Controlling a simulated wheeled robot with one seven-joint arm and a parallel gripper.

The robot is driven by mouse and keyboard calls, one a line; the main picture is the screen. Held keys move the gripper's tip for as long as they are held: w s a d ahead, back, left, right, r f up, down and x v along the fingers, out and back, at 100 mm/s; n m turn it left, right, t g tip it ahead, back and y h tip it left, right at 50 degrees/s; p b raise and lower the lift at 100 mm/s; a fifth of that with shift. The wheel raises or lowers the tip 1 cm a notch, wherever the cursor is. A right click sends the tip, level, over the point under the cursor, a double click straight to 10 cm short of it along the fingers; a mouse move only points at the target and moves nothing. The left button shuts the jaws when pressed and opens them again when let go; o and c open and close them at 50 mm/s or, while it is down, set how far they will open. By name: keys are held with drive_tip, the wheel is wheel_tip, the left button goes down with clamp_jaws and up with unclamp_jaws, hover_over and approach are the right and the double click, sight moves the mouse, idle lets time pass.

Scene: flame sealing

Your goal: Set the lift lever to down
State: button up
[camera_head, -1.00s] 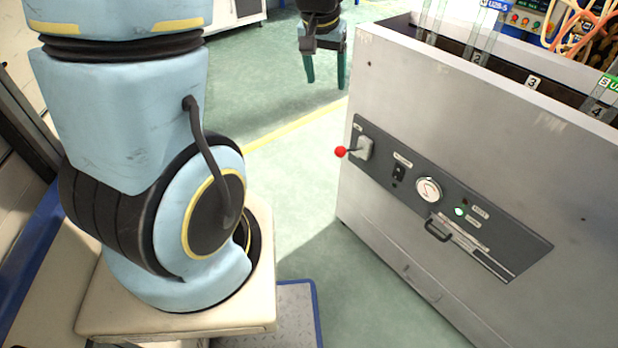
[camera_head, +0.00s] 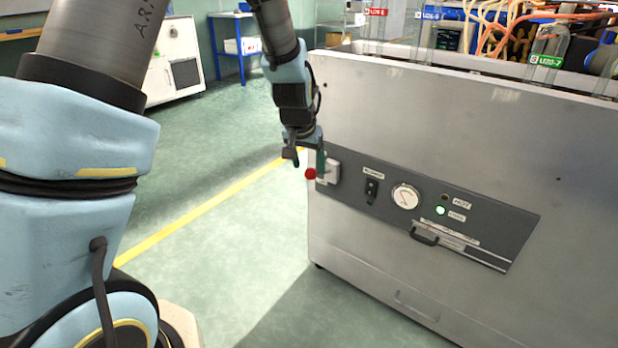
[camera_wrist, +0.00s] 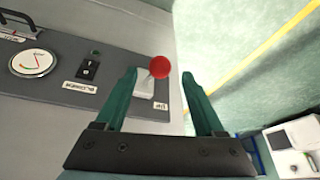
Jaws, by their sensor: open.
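The lift lever is a short stem with a red ball knob (camera_head: 311,174), on a pale mount plate (camera_head: 331,171) at the left end of the machine's grey control panel (camera_head: 470,222). The knob points out to the left; I cannot tell if the lever is up or down. In the wrist view, the red knob (camera_wrist: 160,68) shows between the two fingertips of my gripper (camera_wrist: 160,78), apart from both. The lever stem is partly visible behind it.
The panel also carries a black blower switch (camera_head: 371,190), a round gauge (camera_head: 404,197), a lit green lamp (camera_head: 440,211) and a black handle (camera_head: 424,238). The large grey machine cabinet (camera_head: 450,120) fills the right. Floor left of it is clear, with a yellow line (camera_head: 200,225).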

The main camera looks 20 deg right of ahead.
sight(310, 170)
drive_tip(key=x, duration=0.5)
drive_tip(key=shift+b, duration=0.3)
clamp_jaws()
idle(1.1)
